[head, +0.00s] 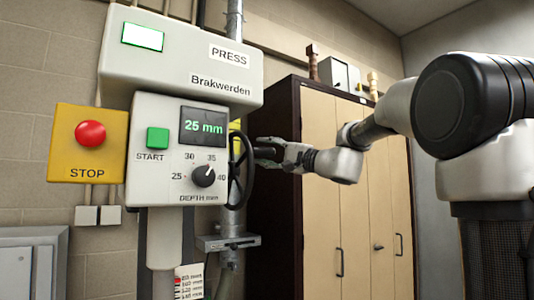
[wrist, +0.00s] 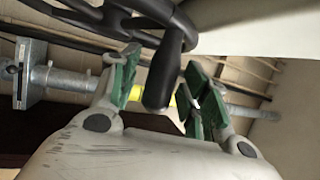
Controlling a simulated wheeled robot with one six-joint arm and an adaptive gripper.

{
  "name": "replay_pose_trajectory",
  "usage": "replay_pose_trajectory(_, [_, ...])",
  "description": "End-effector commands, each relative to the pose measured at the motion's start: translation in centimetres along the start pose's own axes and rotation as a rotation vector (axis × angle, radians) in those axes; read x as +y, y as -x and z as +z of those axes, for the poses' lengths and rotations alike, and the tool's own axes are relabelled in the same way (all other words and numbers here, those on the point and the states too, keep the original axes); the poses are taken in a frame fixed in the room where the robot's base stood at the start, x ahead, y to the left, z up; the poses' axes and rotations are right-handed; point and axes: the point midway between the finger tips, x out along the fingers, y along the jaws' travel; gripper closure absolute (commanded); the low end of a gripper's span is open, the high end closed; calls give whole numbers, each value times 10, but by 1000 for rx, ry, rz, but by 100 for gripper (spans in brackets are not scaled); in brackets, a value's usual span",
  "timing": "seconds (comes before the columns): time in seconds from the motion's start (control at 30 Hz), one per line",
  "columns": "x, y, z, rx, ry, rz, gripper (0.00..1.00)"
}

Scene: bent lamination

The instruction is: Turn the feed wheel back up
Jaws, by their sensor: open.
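The black feed wheel (head: 241,170) is on the right side of the grey control box and shows nearly edge-on in the head view. In the wrist view its rim and spokes (wrist: 110,18) cross the top left, and its black crank handle (wrist: 165,70) points down towards the camera. My gripper (head: 264,151) is just right of the wheel. In the wrist view my gripper (wrist: 163,92) is open, with green pads on either side of the handle. I cannot tell whether a pad touches it. The display (head: 203,127) reads 25 mm.
The control box (head: 145,185) carries a green START button (head: 157,138) and a depth knob (head: 203,176). A red STOP button (head: 90,133) is at left. A metal bracket (head: 228,242) juts out below the wheel. A tall wooden cabinet (head: 325,215) stands behind my gripper.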

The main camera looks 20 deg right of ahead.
Motion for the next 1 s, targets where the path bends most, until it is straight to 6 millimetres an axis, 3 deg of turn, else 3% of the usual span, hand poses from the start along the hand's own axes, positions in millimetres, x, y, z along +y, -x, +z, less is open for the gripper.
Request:
replay_pose_trajectory(0.1, [0, 0, 0, 0, 0, 0, 56])
replay_pose_trajectory(0.3, [0, 0, 0, 0, 0, 0, 92])
replay_pose_trajectory(0.37, [0, 0, 0, 0, 0, 0, 100])
replay_pose_trajectory(0.77, [-4, -3, -1, -1, -13, 39, 100])
replay_pose_trajectory(1.0, [-17, -16, -5, -2, -64, 168, 100])
